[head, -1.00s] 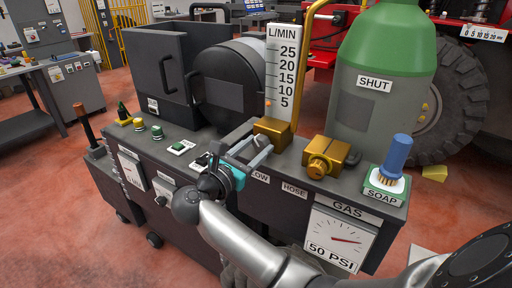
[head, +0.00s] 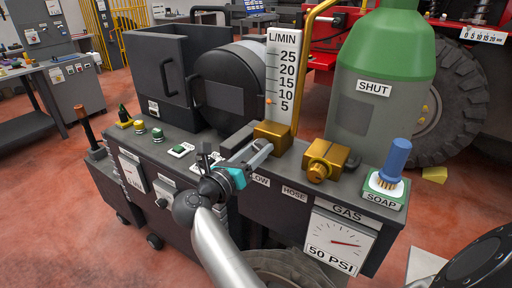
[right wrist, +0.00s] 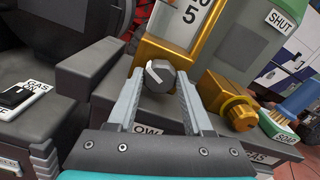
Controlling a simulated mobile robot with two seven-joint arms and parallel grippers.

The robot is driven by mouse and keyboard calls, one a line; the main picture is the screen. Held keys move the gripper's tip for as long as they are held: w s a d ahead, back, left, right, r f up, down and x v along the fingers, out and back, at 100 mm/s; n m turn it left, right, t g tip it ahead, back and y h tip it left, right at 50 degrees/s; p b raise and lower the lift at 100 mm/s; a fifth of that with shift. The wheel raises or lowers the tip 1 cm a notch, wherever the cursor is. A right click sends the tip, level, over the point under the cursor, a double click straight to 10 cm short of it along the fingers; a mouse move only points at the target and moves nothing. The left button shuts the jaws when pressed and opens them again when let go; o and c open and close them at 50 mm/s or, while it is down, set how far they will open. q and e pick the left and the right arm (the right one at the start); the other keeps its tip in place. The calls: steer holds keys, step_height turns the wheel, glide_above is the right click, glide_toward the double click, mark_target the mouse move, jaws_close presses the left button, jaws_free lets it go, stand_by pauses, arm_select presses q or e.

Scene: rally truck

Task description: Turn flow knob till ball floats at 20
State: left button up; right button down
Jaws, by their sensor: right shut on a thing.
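The flow gauge (head: 284,66) is a white L/MIN scale with numbers 5 to 25. Its small orange ball (head: 269,101) floats between the 5 and 10 marks. At its foot is a brass block (head: 272,134). In the right wrist view the grey flow knob (right wrist: 160,75) with a white pointer mark sits on the front of the brass frame. My right gripper (head: 262,150) is shut on the knob, with one finger on each side of it. In the head view the fingers hide the knob. My left gripper is not in view.
A brass hose knob (head: 324,160) stands right of the gripper. Beyond are a green-topped gas bottle (head: 392,75) marked SHUT and a blue-handled brush (head: 394,160) on the soap pad. The gas dial (head: 338,240) is on the cart front. Switches lie to the left.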

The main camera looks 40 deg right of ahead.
steer(key=shift+r+n+p, duration=0.1)
steer(key=shift+n+p, duration=0.2)
steer(key=shift+n, duration=0.3)
steer(key=shift+c, duration=1.5)
jaws_free()
